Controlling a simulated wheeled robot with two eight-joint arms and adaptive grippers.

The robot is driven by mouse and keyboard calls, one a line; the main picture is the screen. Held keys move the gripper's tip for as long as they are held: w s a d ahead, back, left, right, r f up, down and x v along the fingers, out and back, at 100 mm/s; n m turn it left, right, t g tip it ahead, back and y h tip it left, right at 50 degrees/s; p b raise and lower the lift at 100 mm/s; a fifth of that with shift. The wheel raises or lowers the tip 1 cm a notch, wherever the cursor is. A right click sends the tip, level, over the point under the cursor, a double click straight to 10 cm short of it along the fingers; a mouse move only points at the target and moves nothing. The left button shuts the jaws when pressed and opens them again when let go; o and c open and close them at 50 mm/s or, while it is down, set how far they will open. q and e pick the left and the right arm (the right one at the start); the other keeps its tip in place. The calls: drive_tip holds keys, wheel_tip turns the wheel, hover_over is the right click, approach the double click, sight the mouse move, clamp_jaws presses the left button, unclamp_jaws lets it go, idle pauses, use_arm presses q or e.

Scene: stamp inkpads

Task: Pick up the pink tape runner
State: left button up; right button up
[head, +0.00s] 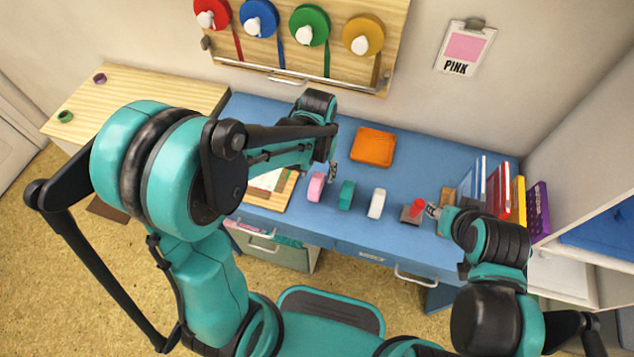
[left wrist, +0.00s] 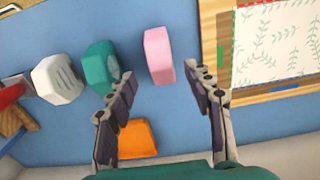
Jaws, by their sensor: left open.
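The pink tape runner (head: 316,187) stands on the blue desk, at the left end of a row with a teal one (head: 346,195) and a white one (head: 377,204). My left gripper (head: 331,173) is low over the desk just behind it. In the left wrist view the pink tape runner (left wrist: 159,55) lies ahead of the open, empty fingers (left wrist: 160,83), roughly in line with the gap. The teal one (left wrist: 100,66) is close by the left finger. My right gripper (head: 433,211) is beside a red-topped stamp (head: 416,208); its opening is too small to tell.
A framed leaf-pattern board (left wrist: 262,50) lies close to the pink tape runner; my left arm partly covers it in the head view. An orange tray (head: 373,146) is behind the row. Books (head: 500,192) stand at the right. A "PINK" card (head: 464,48) hangs on the wall.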

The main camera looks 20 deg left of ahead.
sight(316, 179)
use_arm(q)
wheel_tip(316, 179, down, 3)
drive_tip(key=shift+s+a+b, duration=0.15)
drive_tip(key=shift+b, duration=0.5)
wheel_tip(316, 179, down, 5)
drive_tip(key=b, duration=0.2)
drive_tip(key=shift+r+b, duration=0.1)
drive_tip(key=shift+b, duration=0.2)
drive_tip(key=shift+r, duration=0.1)
clamp_jaws()
